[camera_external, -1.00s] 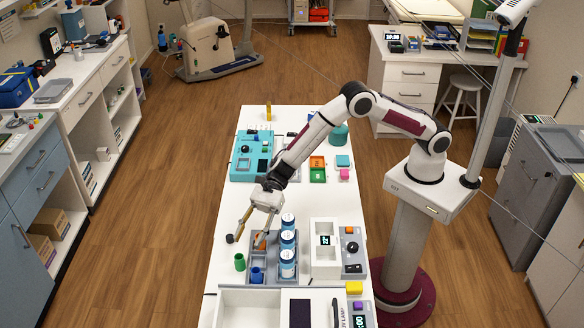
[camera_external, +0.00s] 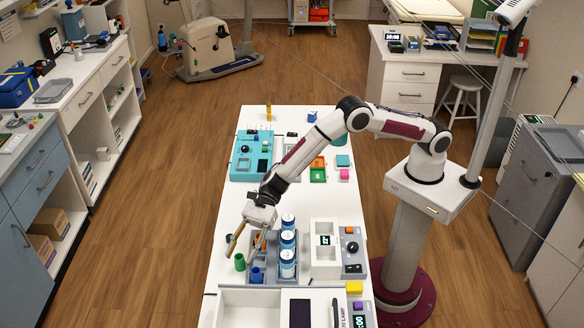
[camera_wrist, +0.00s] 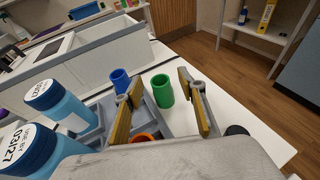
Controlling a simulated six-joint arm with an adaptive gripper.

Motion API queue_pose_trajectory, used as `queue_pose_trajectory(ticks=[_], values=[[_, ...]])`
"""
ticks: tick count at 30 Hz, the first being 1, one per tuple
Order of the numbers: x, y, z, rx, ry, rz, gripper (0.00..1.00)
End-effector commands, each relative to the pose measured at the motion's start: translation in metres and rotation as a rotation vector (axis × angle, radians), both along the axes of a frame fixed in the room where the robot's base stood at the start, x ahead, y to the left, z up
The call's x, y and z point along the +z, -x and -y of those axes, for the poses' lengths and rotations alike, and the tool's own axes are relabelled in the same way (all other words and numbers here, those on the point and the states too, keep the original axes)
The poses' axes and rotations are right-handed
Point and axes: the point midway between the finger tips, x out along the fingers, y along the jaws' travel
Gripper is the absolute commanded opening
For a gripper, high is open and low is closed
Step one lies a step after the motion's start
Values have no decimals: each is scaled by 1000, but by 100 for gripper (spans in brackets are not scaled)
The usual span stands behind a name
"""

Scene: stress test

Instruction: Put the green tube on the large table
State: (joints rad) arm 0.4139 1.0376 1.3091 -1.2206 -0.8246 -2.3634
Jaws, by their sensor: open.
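The green tube (camera_external: 240,262) stands upright on the white large table (camera_external: 214,270), just left of the grey rack (camera_external: 265,280). It also shows in the wrist view (camera_wrist: 162,91), between and beyond my two fingers. My gripper (camera_external: 243,245) is open and empty, above the table and a little behind the green tube. In the wrist view its yellow-lined fingers (camera_wrist: 160,110) stand well apart, with no contact on the tube visible.
A blue tube (camera_external: 257,274) stands in the rack close to the green tube. Several blue-and-white labelled bottles (camera_external: 288,256) stand to the right of my gripper. A white bin (camera_external: 255,303) lies in front. The table's left edge is close by.

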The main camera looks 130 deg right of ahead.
Motion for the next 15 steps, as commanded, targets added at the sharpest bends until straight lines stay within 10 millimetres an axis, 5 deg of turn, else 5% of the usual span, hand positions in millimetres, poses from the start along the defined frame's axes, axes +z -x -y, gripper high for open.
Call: queue_pose_trajectory(ticks=[9,13,15], values=[[0,0,0,0,0,0,40],[0,0,0,0,0,0,7],[0,0,0,0,0,0,6]])
